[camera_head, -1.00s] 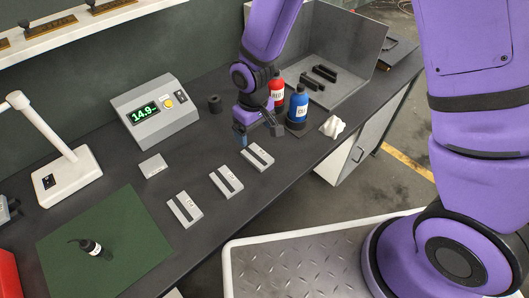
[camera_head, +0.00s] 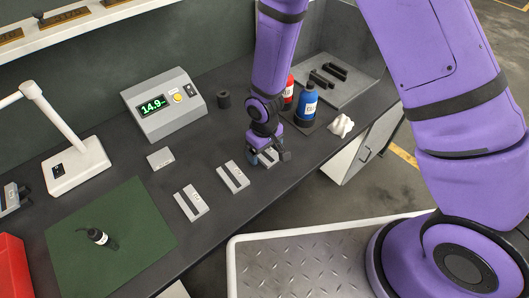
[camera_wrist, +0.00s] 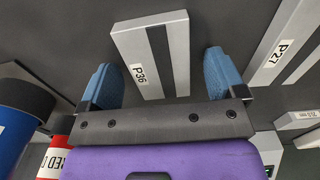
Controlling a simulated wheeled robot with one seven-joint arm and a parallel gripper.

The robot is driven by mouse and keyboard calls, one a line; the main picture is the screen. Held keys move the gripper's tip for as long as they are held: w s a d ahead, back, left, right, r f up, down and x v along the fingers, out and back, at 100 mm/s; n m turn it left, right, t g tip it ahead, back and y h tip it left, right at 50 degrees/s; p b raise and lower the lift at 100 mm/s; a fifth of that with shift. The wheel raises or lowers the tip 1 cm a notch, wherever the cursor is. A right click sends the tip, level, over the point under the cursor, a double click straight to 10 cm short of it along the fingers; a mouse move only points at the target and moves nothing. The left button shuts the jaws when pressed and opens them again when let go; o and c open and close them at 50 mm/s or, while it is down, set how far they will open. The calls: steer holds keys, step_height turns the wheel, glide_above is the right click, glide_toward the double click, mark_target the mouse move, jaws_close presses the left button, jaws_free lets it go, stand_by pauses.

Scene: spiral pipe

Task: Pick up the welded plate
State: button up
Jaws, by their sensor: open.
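Grey plates with a dark lengthwise stripe lie in a row on the dark bench: a near-left plate (camera_head: 192,203), a middle plate (camera_head: 233,177), and a far-right plate (camera_head: 267,158) partly hidden by my gripper (camera_head: 266,149). In the wrist view my gripper (camera_wrist: 160,62) is open, its blue fingertips on either side of the near end of a plate labelled P36 (camera_wrist: 133,45). The jaws are not closed on it. A plate labelled P27 (camera_wrist: 268,60) lies to the right. I cannot tell from the stripes which plate is welded.
A red bottle (camera_head: 287,92) and a blue bottle (camera_head: 306,103) stand close behind and right of my gripper; both show at the wrist view's left. A crumpled white cloth (camera_head: 340,126) lies right. A scale (camera_head: 163,105), small block (camera_head: 160,158) and green mat (camera_head: 110,235) are left.

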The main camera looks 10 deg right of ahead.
steer(key=c, duration=1.5)
steer(key=shift+o, duration=0.2)
